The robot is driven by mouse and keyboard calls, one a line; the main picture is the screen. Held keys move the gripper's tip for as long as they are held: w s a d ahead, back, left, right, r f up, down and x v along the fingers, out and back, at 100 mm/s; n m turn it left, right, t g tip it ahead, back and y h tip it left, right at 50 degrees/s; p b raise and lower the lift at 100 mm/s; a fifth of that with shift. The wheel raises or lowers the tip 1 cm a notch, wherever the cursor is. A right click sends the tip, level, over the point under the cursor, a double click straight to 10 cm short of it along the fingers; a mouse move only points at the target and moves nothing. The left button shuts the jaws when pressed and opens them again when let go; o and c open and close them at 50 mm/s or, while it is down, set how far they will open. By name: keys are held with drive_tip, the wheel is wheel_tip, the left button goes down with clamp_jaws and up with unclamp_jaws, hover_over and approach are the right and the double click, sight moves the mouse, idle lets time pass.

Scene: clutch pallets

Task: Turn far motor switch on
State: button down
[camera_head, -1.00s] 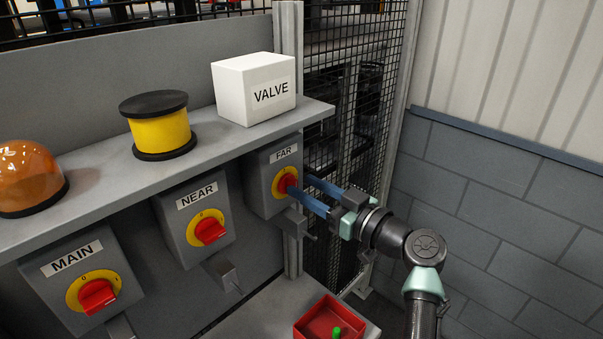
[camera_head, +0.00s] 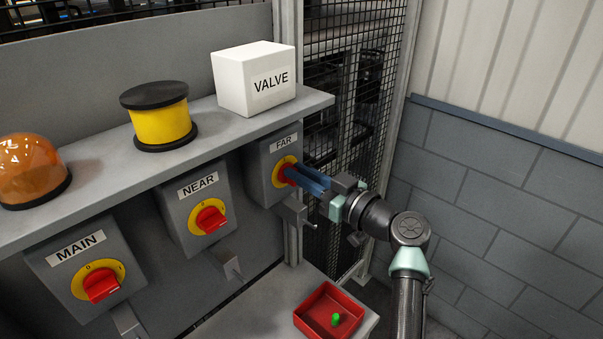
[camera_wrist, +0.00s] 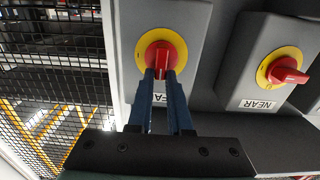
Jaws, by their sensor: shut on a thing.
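The FAR switch box (camera_head: 259,179) hangs at the right end of the grey panel, under the shelf. Its red knob (camera_head: 287,171) sits on a yellow disc (camera_head: 281,165). My gripper (camera_head: 292,174) reaches in from the right with its two blue fingers shut on the red knob. In the wrist view the fingertips close on the lower part of the red knob (camera_wrist: 162,52), which looks about upright there. The fingers partly hide the FAR label (camera_wrist: 160,97) in that view. The fingers hide part of the knob in the head view.
The NEAR switch (camera_head: 210,219) and MAIN switch (camera_head: 101,286) are to the left. A shelf (camera_head: 190,148) above holds a VALVE box (camera_head: 252,79), a yellow-black cylinder (camera_head: 160,118) and an orange lamp (camera_head: 31,170). Wire mesh (camera_head: 345,105) stands behind. A red tray (camera_head: 305,325) sits below.

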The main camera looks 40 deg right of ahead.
drive_tip(key=shift+f+b, duration=0.1)
drive_tip(key=shift+b, duration=0.2)
drive_tip(key=m+b, duration=0.1)
drive_tip(key=m, duration=0.1)
drive_tip(key=m+b, duration=0.2)
drive_tip(key=shift+d+f, duration=0.15)
drive_tip(key=shift+d, duration=0.15)
drive_tip(key=m, duration=0.1)
drive_tip(key=m+b, duration=0.1)
drive_tip(key=m, duration=0.2)
drive_tip(key=shift+w+d, duration=0.1)
drive_tip(key=shift+d, duration=0.15)
drive_tip(key=shift+d+f+m+p, duration=0.1)
drive_tip(key=shift+f+m+p, duration=0.1)
drive_tip(key=shift+m, duration=1.45)
drive_tip(key=shift+d+f+m+p, duration=0.15)
drive_tip(key=shift+f+m, duration=0.1)
drive_tip(key=shift+m, duration=1.35)
drive_tip(key=shift+d+f+m+p, duration=0.1)
drive_tip(key=shift+f+m+p, duration=0.1)
drive_tip(key=shift+m, duration=1.45)
drive_tip(key=c, duration=0.8)
unclamp_jaws()
drive_tip(key=shift+c, duration=0.2)
